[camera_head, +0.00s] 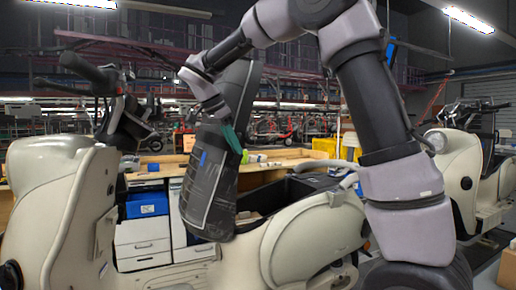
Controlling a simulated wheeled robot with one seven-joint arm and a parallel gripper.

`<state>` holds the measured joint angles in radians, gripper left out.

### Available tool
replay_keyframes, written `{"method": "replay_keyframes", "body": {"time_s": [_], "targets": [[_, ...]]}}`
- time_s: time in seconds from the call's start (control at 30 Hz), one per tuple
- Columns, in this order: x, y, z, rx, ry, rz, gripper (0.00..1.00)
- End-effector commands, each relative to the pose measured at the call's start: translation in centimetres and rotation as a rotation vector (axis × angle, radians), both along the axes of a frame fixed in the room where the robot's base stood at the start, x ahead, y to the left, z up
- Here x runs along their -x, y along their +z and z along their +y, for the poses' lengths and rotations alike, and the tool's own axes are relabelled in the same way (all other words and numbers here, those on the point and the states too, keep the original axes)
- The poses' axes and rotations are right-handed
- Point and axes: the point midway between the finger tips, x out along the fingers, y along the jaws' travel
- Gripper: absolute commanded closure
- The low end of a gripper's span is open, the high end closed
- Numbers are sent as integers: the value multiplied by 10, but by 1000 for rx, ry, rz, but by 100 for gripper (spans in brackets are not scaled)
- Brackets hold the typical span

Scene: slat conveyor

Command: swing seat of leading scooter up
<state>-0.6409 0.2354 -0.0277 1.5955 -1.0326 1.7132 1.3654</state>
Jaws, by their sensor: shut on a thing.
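The cream scooter (318,235) in the foreground faces left. Its dark seat (206,187) stands steeply raised, almost upright, at the front end of the open black seat well (285,192). My gripper (232,138) is at the upper part of the seat, shut on its edge, with a teal finger showing. My arm comes down from the top of the view and hides part of the scooter's rear. The far finger and the exact contact are hidden.
A second cream scooter (455,172) stands at the right behind my arm. A wooden workbench (270,160) with white drawers (143,240), a blue bin (147,204) and yellow crates (325,146) is behind the seat. The handlebar (90,70) rises at the left.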

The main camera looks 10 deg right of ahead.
Motion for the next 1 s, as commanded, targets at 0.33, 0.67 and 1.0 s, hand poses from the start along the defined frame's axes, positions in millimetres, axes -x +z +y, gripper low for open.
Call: {"method": "replay_keyframes", "body": {"time_s": [0.33,0.67,1.0], "targets": [[13,-10,54,177,-1,-41,100],[16,-14,66,225,-4,-51,100],[16,-14,65,227,-4,-48,79]]}}
